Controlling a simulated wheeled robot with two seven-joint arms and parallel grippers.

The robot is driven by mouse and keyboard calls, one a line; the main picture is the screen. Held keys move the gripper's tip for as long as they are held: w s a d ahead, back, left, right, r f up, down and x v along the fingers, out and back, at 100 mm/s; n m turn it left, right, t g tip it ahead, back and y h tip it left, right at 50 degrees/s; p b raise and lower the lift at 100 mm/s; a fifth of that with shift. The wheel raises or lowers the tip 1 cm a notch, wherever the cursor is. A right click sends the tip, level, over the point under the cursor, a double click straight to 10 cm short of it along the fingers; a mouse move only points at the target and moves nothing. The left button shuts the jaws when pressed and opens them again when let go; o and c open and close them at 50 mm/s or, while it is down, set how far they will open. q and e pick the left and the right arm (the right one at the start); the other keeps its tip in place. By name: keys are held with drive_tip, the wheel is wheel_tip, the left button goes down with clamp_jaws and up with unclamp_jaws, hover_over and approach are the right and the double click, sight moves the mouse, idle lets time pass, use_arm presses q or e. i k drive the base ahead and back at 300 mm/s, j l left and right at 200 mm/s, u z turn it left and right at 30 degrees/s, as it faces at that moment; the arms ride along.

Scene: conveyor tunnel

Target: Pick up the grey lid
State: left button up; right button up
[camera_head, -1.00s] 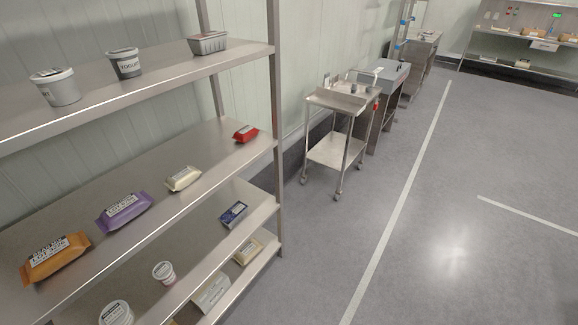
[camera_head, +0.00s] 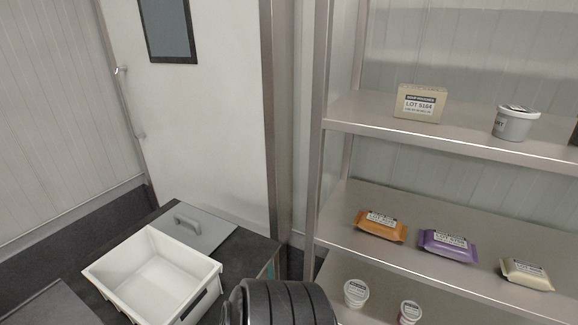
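The grey lid (camera_head: 204,232) is a flat plate with a raised handle (camera_head: 187,224). It lies on a dark surface (camera_head: 246,250) at the lower left, behind a white bin (camera_head: 153,276). The bin is open and looks empty, and its back rim overlaps the lid's near edge in the picture. A black ribbed part of my arm shows at the bottom middle, to the right of the bin. Neither gripper shows in the view.
A steel shelf rack (camera_head: 338,165) stands on the right with an orange packet (camera_head: 380,225), a purple packet (camera_head: 447,245), a cream packet (camera_head: 526,274), a beige box (camera_head: 419,103) and tubs. A white door (camera_head: 205,120) is behind the lid. Another dark surface (camera_head: 52,306) is at the lower left.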

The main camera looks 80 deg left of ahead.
sight(204, 232)
drive_tip(key=u, duration=3.6)
